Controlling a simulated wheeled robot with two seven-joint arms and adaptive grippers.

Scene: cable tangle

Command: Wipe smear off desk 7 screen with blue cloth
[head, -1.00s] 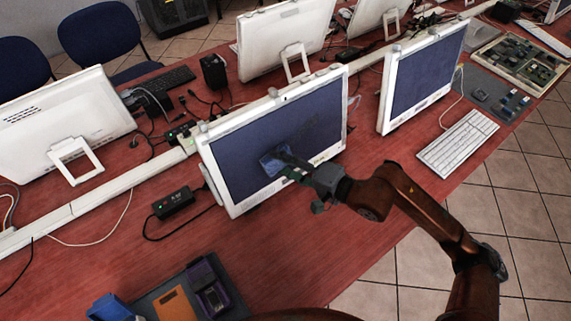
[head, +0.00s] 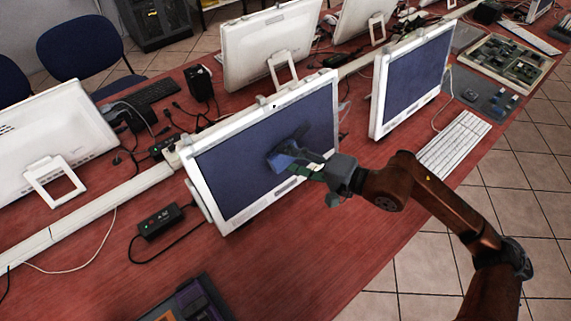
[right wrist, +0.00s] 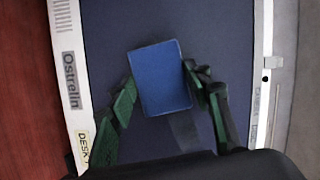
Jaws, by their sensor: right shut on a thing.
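The desk 7 screen (head: 240,170) is a white-framed monitor with a dark blue display in the middle of the head view. It also shows in the right wrist view (right wrist: 105,40), with a partly covered "DESK" label. My right gripper (head: 308,168) is shut on the blue cloth (head: 283,160), a folded pad, and holds it at the display. In the right wrist view the cloth (right wrist: 160,80) sits between the two fingers. A dark smear (head: 300,132) shows just above the cloth; the cloth may hide part of it. My left gripper is out of view.
A second monitor (head: 415,75) and a white keyboard (head: 453,145) stand to the right. A black adapter box (head: 160,220) with a cable lies left of the screen. A dark tray (head: 188,303) is at the bottom edge. The red desk (head: 300,245) is clear in front of the screen.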

